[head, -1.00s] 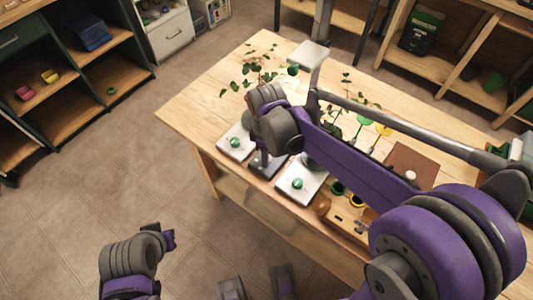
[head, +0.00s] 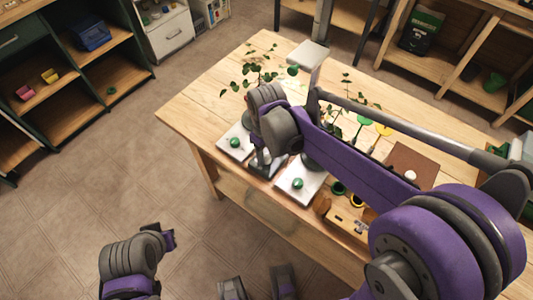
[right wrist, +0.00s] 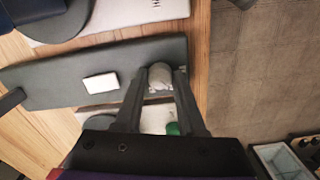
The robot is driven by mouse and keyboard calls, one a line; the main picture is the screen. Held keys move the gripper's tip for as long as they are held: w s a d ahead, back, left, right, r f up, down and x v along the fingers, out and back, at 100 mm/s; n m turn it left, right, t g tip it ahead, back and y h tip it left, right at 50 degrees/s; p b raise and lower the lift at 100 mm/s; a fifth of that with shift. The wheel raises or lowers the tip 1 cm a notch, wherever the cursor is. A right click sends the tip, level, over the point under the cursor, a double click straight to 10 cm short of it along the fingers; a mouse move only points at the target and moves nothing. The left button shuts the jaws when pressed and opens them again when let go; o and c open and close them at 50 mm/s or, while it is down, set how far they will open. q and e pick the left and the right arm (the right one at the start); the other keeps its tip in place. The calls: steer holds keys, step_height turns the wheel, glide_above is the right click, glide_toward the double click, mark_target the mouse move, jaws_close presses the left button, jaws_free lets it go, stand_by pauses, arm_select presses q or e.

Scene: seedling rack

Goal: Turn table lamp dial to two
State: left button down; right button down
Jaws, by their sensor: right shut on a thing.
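My right gripper (head: 264,158) is low at the table's near edge, over a grey panel between two white plates. I cannot read the dial's setting. My left arm (head: 130,262) is at the lower left; its fingers are not clearly shown.
White plates with green knobs (head: 235,142) (head: 298,183) flank the grey panel. Leafy seedlings (head: 255,72) stand behind. A wooden tray (head: 345,218) and a brown board (head: 412,160) lie to the right. The floor left of the table is clear.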

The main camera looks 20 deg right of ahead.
mark_target(267, 157)
stand_by(0.5)
steer(key=c, duration=0.5)
jaws_free()
steer(key=shift+r, duration=0.1)
step_height(267, 157, up, 11)
steer(key=p, duration=0.1)
